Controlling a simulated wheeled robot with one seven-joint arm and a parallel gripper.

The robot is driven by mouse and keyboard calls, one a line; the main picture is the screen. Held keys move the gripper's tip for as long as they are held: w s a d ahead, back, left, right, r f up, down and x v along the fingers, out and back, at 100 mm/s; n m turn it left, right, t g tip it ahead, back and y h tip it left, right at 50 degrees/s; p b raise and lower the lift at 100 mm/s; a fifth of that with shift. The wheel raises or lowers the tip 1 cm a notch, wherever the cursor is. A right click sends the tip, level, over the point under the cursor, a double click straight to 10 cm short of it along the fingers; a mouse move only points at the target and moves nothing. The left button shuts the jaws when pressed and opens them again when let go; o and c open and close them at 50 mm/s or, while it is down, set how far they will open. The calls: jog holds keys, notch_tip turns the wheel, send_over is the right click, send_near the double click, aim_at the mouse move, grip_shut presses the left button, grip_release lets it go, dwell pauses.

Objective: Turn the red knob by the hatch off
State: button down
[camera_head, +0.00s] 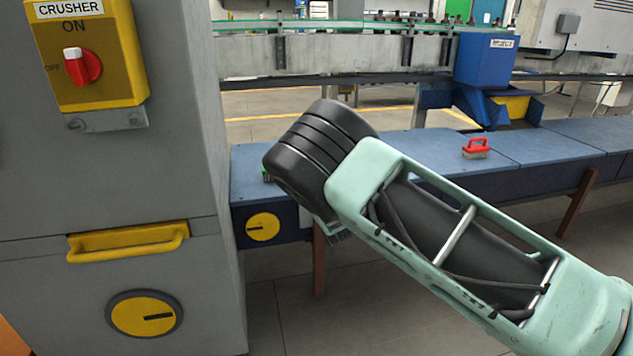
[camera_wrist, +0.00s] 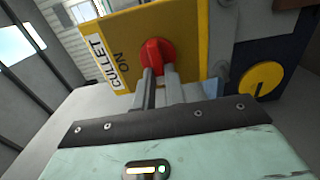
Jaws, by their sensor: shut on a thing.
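In the wrist view a red knob (camera_wrist: 157,52) sits on a yellow box (camera_wrist: 196,30) lettered CULLET and ON. My gripper (camera_wrist: 159,75) is shut on this knob, with its two grey fingers at the knob's near edge. The fingers partly cover the knob, and I cannot tell which way it points. In the head view my arm's end hides this knob and the gripper's fingers. Another red knob (camera_head: 83,66) is on a yellow box (camera_head: 120,53) lettered CRUSHER at the upper left; its white mark is up at ON. My gripper is away from that one.
A yellow dial (camera_head: 262,227) is on the blue bench's (camera_head: 405,145) front; a yellow dial also shows in the wrist view (camera_wrist: 262,80). The grey cabinet (camera_head: 180,190) with a yellow handle (camera_head: 128,241) stands at left. A red-handled brush (camera_head: 476,148) lies on the bench.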

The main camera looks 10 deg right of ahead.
jog(key=c, duration=1.5)
grip_release()
jog(key=shift+o, duration=0.2)
jog(key=s+p, duration=0.3)
jog(key=s, duration=1.4)
jog(key=shift+s, duration=0.25)
jog(key=shift+f, duration=0.1)
